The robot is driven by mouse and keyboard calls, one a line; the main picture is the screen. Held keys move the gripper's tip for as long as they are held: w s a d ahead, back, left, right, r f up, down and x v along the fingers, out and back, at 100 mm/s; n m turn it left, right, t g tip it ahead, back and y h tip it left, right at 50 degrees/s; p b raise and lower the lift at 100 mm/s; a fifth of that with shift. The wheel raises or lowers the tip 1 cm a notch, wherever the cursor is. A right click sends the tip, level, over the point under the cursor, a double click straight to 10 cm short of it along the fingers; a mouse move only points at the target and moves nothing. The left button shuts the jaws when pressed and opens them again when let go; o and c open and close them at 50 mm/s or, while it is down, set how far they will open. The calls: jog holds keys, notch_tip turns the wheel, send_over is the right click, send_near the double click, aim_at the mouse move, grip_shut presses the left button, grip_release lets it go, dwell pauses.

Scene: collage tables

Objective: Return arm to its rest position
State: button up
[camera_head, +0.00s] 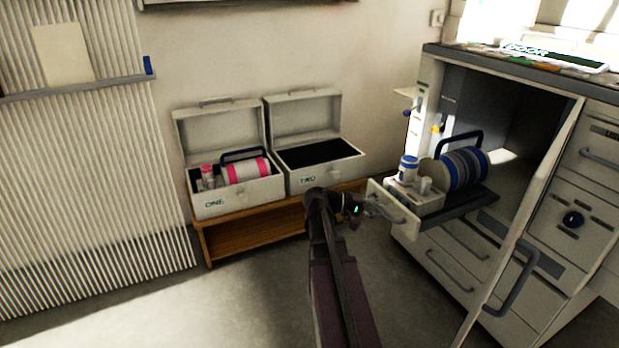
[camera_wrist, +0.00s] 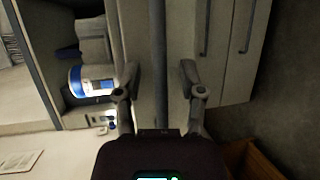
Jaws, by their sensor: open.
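My arm reaches up from the bottom middle of the head view. My gripper (camera_head: 350,203) is at its far end, just left of the pulled-out drawer (camera_head: 393,208). In the wrist view my gripper (camera_wrist: 163,80) has its two fingers spread apart with nothing between them. Cabinet fronts and a dark vertical bar lie behind the fingers there. A blue and white cylinder (camera_wrist: 92,82) shows left of the left finger, and I see no grip on it.
Box ONE (camera_head: 238,198), holding pink-and-white items, and box TWO (camera_head: 325,176), looking empty, stand open on a wooden bench (camera_head: 255,240). The drawer carries a striped blue roll (camera_head: 465,168) and small containers. An open cabinet door (camera_head: 525,225) stands at right. Floor at lower left is clear.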

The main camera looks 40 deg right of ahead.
jog(key=shift+w+a+p, duration=0.2)
jog(key=shift+a+p, duration=0.2)
jog(key=shift+a, duration=0.05)
jog(key=w+a+n+t+y+p, duration=0.25)
jog(key=a+y+p, duration=0.2)
jog(key=a, duration=1.05)
jog(key=w+a+n+t+y+p, duration=0.1)
jog(key=w+a+t+y+p, duration=0.25)
jog(key=a, duration=1.05)
jog(key=a+n+t+y+p, duration=0.25)
jog(key=a+y+p, duration=0.3)
jog(key=a, duration=0.95)
notch_tip(320, 180, up, 36)
jog(key=p, duration=3.6)
jog(key=shift+w+d+p, duration=0.15)
jog(key=shift+d+p, duration=0.1)
jog(key=shift+p, duration=0.1)
jog(key=shift+f, duration=0.1)
